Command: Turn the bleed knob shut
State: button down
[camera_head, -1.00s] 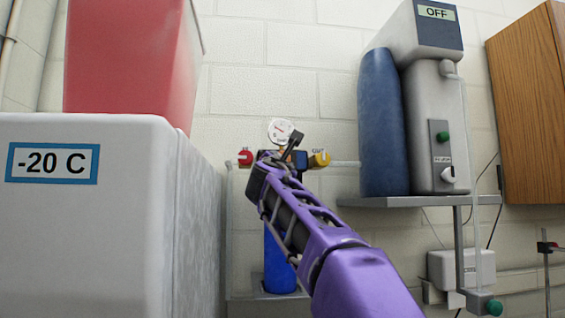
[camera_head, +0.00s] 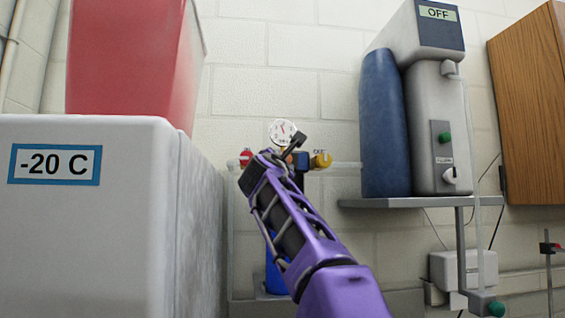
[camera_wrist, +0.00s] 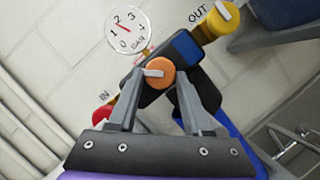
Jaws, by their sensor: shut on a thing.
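The bleed knob is the orange round knob (camera_wrist: 160,73) with a pale pointer bar, on the dark valve body below the gauge in the wrist view. My gripper (camera_wrist: 160,76) has one finger on each side of it and is shut on it. In the head view my gripper hides the knob and much of the valve body. The round gauge (camera_wrist: 128,30), marked 0 to 3 BAR, stands above the knob and also shows in the head view (camera_head: 282,132).
A red knob (camera_wrist: 103,114) marked IN and a yellow knob (camera_wrist: 222,18) marked OUT sit close on either side. A blue cylinder (camera_head: 274,272) stands below. The white -20 C freezer (camera_head: 80,240) is close at left. A shelf (camera_head: 400,202) with a grey device is at right.

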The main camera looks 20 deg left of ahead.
jog(key=shift+c, duration=1.7)
grip_release()
jog(key=b+v, duration=1.1)
jog(key=v, duration=0.6)
jog(key=shift+s+d, duration=0.15)
jog(key=shift+s, duration=0.05)
jog(key=shift+r, duration=0.1)
